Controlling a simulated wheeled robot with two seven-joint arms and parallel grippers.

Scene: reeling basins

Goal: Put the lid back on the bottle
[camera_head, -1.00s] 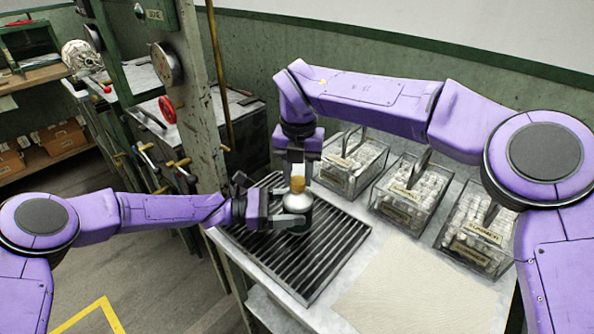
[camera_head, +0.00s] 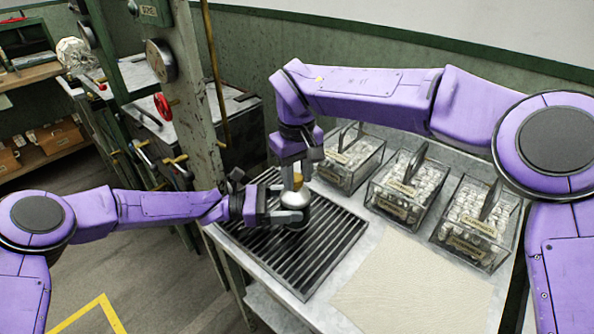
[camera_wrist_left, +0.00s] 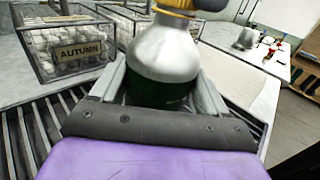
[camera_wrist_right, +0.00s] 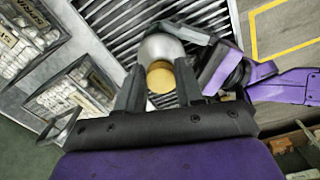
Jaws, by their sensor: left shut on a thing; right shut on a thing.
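The bottle (camera_head: 294,199) has a silvery shoulder and a dark lower body. It stands upright at the drain grate. My left gripper (camera_head: 287,214) is shut on its body from the left; the bottle (camera_wrist_left: 163,55) also shows between the fingers in the left wrist view. The lid (camera_head: 298,181), a yellow-brown cork-like stopper, is at the top of the bottle. My right gripper (camera_head: 293,177) is shut on it from above. In the right wrist view the lid (camera_wrist_right: 160,77) is between the fingertips, in line with the bottle. How deeply it sits is hidden.
Several glass boxes with handles and season labels, such as the middle one (camera_head: 408,188), stand behind and right of the grate (camera_head: 325,260). A pale cloth (camera_head: 412,285) covers the front right of the table. A post (camera_head: 197,90) rises at left.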

